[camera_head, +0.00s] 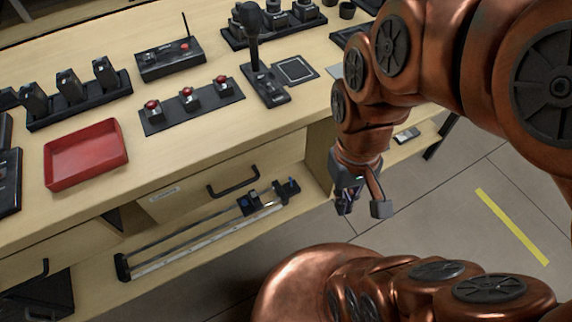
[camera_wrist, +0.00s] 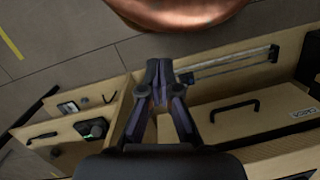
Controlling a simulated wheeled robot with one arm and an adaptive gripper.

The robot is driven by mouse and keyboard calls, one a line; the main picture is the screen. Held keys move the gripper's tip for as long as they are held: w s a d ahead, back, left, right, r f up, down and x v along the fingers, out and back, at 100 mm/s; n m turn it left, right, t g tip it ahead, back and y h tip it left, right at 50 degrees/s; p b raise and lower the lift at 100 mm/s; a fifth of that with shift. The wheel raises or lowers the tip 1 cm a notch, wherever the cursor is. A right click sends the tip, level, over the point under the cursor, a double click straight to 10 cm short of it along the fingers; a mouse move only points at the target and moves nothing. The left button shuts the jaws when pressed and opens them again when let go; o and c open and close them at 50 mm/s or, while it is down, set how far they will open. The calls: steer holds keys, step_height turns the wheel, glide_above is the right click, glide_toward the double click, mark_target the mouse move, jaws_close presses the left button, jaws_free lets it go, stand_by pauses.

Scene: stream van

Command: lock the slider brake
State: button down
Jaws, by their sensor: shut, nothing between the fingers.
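The camera slider (camera_head: 200,238), a pair of long rails with dark end blocks, lies on the low shelf under the desk. Its dark carriage (camera_head: 250,203) sits near the right end; I cannot make out the brake on it. Part of the rails also shows in the wrist view (camera_wrist: 225,63), right of my fingers. My gripper (camera_head: 347,200) hangs in front of the desk, right of the slider's right end and apart from it. In the wrist view its fingers (camera_wrist: 158,66) are together with nothing between them.
A closed drawer with a dark handle (camera_head: 233,183) is above the slider. The desk top holds a red tray (camera_head: 86,155), a panel with red buttons (camera_head: 190,103) and a black lever unit (camera_head: 265,84). The floor (camera_head: 450,200) at right is clear, with a yellow stripe.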

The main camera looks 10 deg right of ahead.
step_height(320, 180, up, 26)
steer(key=s+d+p, duration=0.1)
steer(key=p, duration=2.1)
steer(key=shift+s+f, duration=0.25)
steer(key=shift+s, duration=0.15)
steer(key=shift+a, duration=0.1)
